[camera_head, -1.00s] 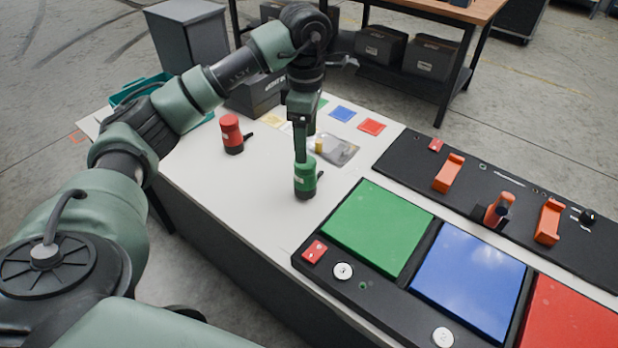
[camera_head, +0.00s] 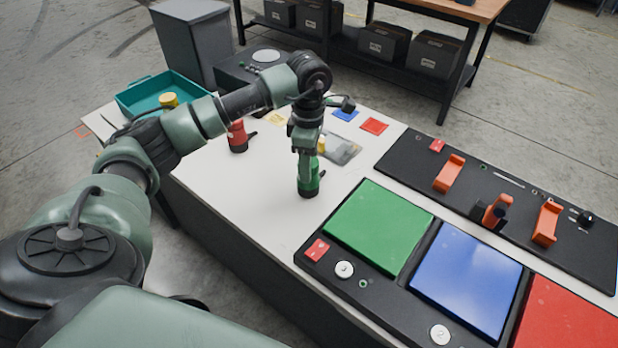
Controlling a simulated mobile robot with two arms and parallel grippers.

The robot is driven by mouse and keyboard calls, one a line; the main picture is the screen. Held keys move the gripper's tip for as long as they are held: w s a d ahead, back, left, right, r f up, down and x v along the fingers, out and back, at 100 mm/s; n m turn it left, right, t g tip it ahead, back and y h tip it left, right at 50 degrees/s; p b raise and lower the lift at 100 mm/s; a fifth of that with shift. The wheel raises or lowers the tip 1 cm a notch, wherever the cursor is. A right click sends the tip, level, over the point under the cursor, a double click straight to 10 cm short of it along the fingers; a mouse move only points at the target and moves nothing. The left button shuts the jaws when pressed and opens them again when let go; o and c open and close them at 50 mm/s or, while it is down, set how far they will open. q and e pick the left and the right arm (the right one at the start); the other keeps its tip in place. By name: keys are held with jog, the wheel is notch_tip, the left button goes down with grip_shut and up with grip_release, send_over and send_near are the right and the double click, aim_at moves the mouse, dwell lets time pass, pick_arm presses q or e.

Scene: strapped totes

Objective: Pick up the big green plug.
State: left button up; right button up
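The big green plug (camera_head: 309,188) stands upright on the white tabletop, left of the green panel. It has a dark base and a small dark side peg. My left gripper (camera_head: 306,166) points down at the plug, its fingers overlapping the plug's upper part. The fingers hide part of the plug, and I cannot tell whether they are closed on it. My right gripper is not in view.
A red plug (camera_head: 237,140) stands behind my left arm. A teal bin (camera_head: 140,99) holds a yellow item. A black panel with green (camera_head: 378,226), blue (camera_head: 467,279) and red (camera_head: 568,318) squares lies right. Another black panel (camera_head: 408,160) carries orange handles.

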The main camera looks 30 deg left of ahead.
pick_arm(q)
grip_shut()
jog(key=shift+r, duration=0.15)
